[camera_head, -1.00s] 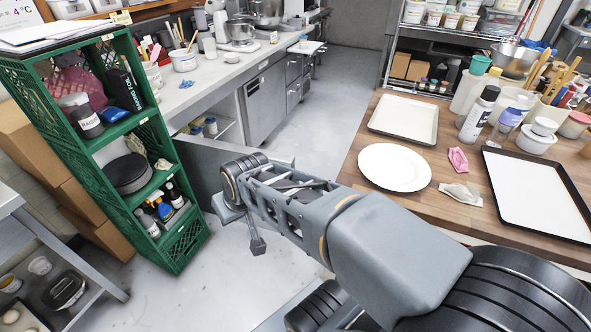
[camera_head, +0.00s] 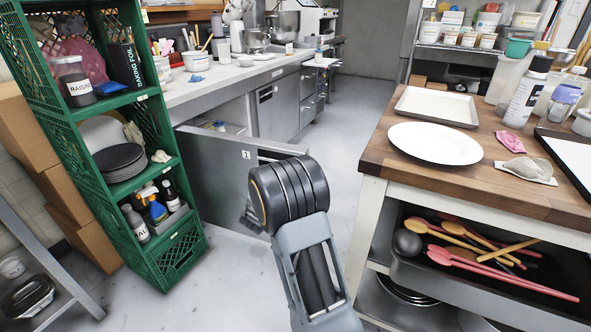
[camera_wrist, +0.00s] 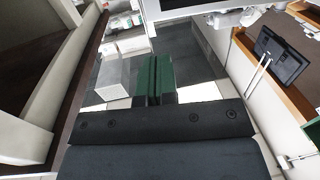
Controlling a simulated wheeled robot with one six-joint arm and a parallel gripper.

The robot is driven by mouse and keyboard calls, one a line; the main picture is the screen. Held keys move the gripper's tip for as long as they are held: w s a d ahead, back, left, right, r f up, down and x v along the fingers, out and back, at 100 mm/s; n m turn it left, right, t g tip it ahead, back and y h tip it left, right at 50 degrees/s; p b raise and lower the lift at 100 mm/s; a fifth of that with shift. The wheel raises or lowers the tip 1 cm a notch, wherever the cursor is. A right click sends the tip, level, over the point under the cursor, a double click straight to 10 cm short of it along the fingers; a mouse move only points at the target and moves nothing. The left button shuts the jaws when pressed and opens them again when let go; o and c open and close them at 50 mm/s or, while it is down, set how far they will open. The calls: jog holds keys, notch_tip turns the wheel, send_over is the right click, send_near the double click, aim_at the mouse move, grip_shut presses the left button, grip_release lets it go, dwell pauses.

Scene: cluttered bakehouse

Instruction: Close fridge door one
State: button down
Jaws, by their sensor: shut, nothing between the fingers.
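Fridge door one (camera_head: 215,168), a flat grey panel marked "1", stands open in the head view, swung out from the counter's front (camera_head: 222,96). Part of the fridge's inside shows above its top edge. My black wrist joint covers the door's lower right part. My gripper (camera_wrist: 152,82) is shut and empty in the wrist view. In the head view it is mostly hidden behind the wrist joint, near the door's right side. I cannot tell whether it touches the door.
A green crate shelf (camera_head: 150,190) with jars, plates and bottles stands close on the left. A wooden worktable (camera_head: 385,165) with a white plate (camera_head: 435,143) and trays is on the right. Grey floor (camera_head: 350,115) runs clear between counter and table.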

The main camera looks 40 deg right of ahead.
jog(key=b+x, duration=0.2)
jog(key=x, duration=1.1)
jog(key=shift+d+b, duration=0.35)
jog(key=shift+b, duration=0.05)
jog(key=shift+f, duration=0.1)
